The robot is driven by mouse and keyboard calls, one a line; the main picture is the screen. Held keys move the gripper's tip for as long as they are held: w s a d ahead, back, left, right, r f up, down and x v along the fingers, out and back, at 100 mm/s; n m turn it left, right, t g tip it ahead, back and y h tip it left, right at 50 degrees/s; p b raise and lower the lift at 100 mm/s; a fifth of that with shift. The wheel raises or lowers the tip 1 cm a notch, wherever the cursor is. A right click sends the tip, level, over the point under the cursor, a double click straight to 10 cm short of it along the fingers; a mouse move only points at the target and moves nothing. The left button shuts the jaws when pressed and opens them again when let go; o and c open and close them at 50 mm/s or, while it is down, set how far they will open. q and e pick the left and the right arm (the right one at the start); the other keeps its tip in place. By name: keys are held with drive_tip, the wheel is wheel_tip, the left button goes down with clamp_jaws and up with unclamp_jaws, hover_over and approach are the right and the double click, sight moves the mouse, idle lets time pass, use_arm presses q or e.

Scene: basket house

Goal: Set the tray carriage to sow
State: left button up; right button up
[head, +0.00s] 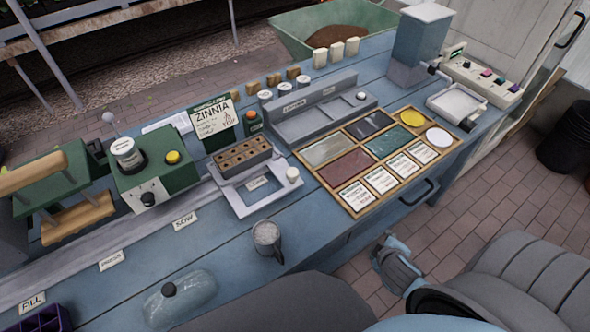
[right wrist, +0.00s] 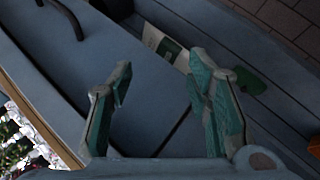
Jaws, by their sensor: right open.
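The tray carriage (head: 232,203) is a pale grey frame on the bench rail with a white knob (head: 292,175) at its right. It carries a brown seed tray (head: 243,155) with several dark holes. The carriage sits to the right of the SOW label (head: 185,221), beside another small label (head: 257,184) too blurred to read surely. My right gripper (head: 396,262) is off the bench's front side, well to the right of the carriage. In the right wrist view the right gripper (right wrist: 160,92) is open and empty. My left gripper is not in view.
The rail (head: 140,235) runs left past a small label (head: 112,260) to the FILL label (head: 33,301). A metal mug (head: 267,236) and a glassy dome (head: 180,298) stand in front of the rail. A green machine (head: 155,180) stands behind it. A drawer handle (head: 420,192) projects at the front.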

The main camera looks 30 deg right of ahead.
drive_tip(key=w+r+n+t+y, duration=0.1)
drive_tip(key=w+r+n+t, duration=0.3)
drive_tip(key=r, duration=0.4)
drive_tip(key=w+r+n+t, duration=0.3)
drive_tip(key=r+n, duration=0.3)
drive_tip(key=r, duration=0.2)
drive_tip(key=w+r+n+t+y, duration=0.1)
drive_tip(key=w+r+n+t, duration=0.3)
drive_tip(key=r, duration=0.4)
drive_tip(key=n+g+y, duration=0.6)
drive_tip(key=n+y, duration=0.4)
drive_tip(key=n, duration=1.2)
approach(294, 172)
drive_tip(key=v, duration=0.4)
drive_tip(key=b+x, duration=0.1)
drive_tip(key=x, duration=1.3)
drive_tip(key=shift+w+a+f, duration=0.1)
drive_tip(key=shift+w+a, duration=0.1)
